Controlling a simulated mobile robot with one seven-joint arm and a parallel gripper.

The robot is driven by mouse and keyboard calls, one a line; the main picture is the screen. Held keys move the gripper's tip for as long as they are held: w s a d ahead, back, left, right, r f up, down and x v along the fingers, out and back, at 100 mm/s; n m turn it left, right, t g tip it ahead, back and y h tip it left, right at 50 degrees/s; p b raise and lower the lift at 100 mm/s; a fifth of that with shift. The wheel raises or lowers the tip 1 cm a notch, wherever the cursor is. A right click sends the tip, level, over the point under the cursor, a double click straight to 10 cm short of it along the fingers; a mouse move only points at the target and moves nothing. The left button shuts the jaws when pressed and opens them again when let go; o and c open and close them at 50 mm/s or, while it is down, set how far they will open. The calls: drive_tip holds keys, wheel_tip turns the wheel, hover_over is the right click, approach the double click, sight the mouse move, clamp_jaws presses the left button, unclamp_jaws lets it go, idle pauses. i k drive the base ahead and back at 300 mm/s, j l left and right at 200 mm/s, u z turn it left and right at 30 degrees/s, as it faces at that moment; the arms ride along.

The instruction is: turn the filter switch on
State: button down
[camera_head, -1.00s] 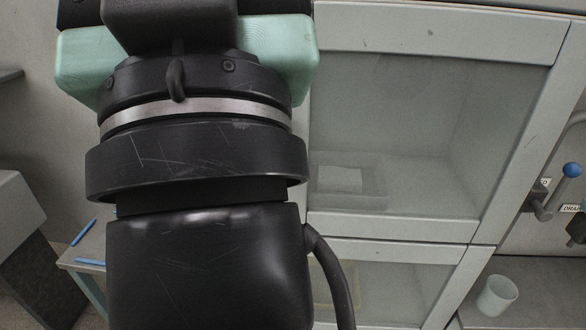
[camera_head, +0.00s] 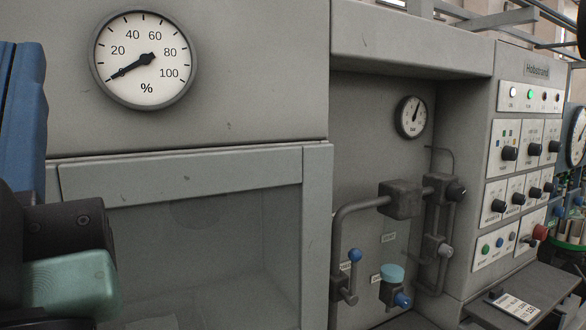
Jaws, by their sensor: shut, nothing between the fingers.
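A control panel (camera_head: 520,160) labelled Hobstrand stands at the right, with rows of black knobs. One knob (camera_head: 509,153) sits at the upper left of these rows. The labels are too small to read, so I cannot tell which control is the filter switch or how it is set. Above the knobs is a row of indicator lamps; one lamp (camera_head: 530,94) glows green. The teal and black body of my gripper (camera_head: 75,284) shows at the lower left edge, far from the panel. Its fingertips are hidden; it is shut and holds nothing.
A percent gauge (camera_head: 145,58) sits above a glazed door (camera_head: 180,163). A sloping shelf (camera_head: 535,290) juts out below the panel.

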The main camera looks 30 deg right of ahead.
sight(548, 187)
drive_tip(key=z, duration=1.65)
drive_tip(key=i+l+z, duration=0.5)
